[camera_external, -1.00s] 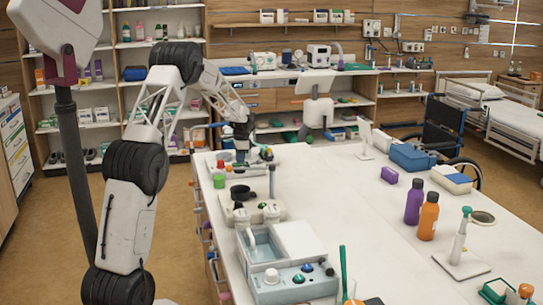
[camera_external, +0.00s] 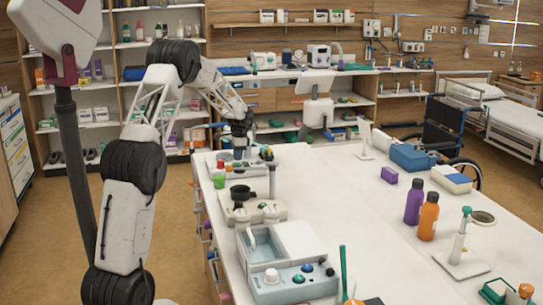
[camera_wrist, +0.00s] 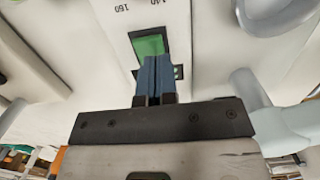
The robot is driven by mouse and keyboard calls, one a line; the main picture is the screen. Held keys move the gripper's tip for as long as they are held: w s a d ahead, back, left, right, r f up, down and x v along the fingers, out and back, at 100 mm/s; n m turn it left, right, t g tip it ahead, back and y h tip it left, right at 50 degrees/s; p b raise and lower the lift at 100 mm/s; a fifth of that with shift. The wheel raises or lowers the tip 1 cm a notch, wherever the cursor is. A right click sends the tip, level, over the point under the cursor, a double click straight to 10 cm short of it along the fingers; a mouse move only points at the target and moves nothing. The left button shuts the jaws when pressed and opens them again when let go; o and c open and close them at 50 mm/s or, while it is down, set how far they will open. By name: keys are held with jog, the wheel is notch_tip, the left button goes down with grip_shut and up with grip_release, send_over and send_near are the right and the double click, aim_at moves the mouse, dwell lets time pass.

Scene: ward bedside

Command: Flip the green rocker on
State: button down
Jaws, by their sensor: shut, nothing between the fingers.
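The green rocker (camera_wrist: 151,45) sits in a dark frame on a white panel (camera_wrist: 118,30) in the wrist view. Its lower part is close to my fingertips, and its tilt is hard to judge. My gripper (camera_wrist: 160,60) has its two blue-grey fingers shut together with nothing between them. The fingertips are just below the rocker in the picture and overlap the frame's lower edge; I cannot tell whether they touch it. In the external view my gripper (camera_external: 240,152) points down over the far left end of the white table, and the rocker cannot be made out there.
A grey curved part (camera_wrist: 262,12) stands right of the panel in the wrist view. On the white table (camera_external: 350,225), a device with a dark cup (camera_external: 241,193) and a blue-grey box (camera_external: 290,280) stand nearer. Purple (camera_external: 414,207) and orange (camera_external: 429,217) bottles stand right.

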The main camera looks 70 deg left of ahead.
aim_at(241, 164)
notch_tip(241, 164, up, 12)
jog(key=w, duration=0.1)
jog(key=shift+w+r, duration=0.25)
jog(key=shift+w, duration=0.1)
dwell(0.6)
jog(key=w+d+r, duration=0.2)
jog(key=d+r, duration=0.2)
jog(key=d, duration=0.7)
jog(key=w+d+r+t, duration=0.1)
jog(key=w+d+r, duration=0.2)
jog(key=d, duration=0.9)
jog(key=w+d+r, duration=0.2)
jog(key=d+r, duration=0.2)
jog(key=d, duration=0.7)
jog(key=s+d+r+t, duration=0.1)
jog(key=s+d, duration=0.2)
jog(key=d, duration=0.9)
jog(key=s+d+r, duration=0.1)
jog(key=s+d, duration=0.2)
jog(key=d, duration=0.8)
jog(key=s+d+f, duration=0.3)
jog(key=s+d, duration=0.8)
jog(key=s+d+f+t, duration=0.1)
jog(key=s+d+f, duration=0.3)
jog(key=s+d, duration=0.7)
jog(key=shift+s+d+t, duration=0.15)
jog(key=shift+d+t, duration=0.05)
jog(key=shift+t, duration=0.1)
